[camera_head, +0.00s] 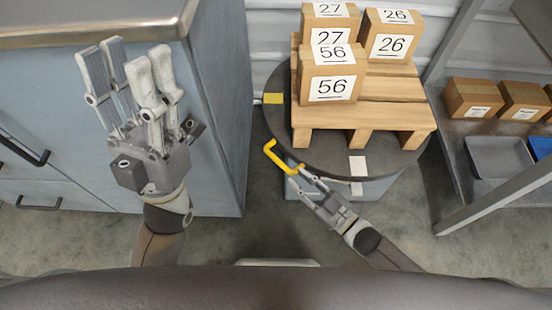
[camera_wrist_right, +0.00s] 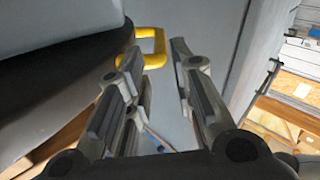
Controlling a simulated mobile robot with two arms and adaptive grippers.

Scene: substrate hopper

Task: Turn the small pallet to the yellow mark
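The small wooden pallet (camera_head: 362,115) lies on a dark round turntable (camera_head: 318,157) in the head view, carrying boxes marked 27 (camera_head: 324,22), 26 (camera_head: 390,47) and 56 (camera_head: 330,88). A yellow mark (camera_head: 273,98) shows at the turntable's left edge, and a white mark (camera_head: 358,166) at its front. A yellow handle (camera_head: 275,155) sticks out at the front left; it also shows in the right wrist view (camera_wrist_right: 154,34). My right gripper (camera_head: 293,180) is open, its fingertips close to the handle; contact is unclear. My left gripper (camera_head: 125,55) is open and empty, away from the turntable.
A blue-grey cabinet (camera_head: 218,100) with a worktop (camera_head: 90,35) stands at the left. A metal shelf (camera_head: 462,131) at the right holds several cardboard boxes (camera_head: 472,98) and a grey tray (camera_head: 498,158). Bare floor (camera_head: 262,220) shows between cabinet and turntable.

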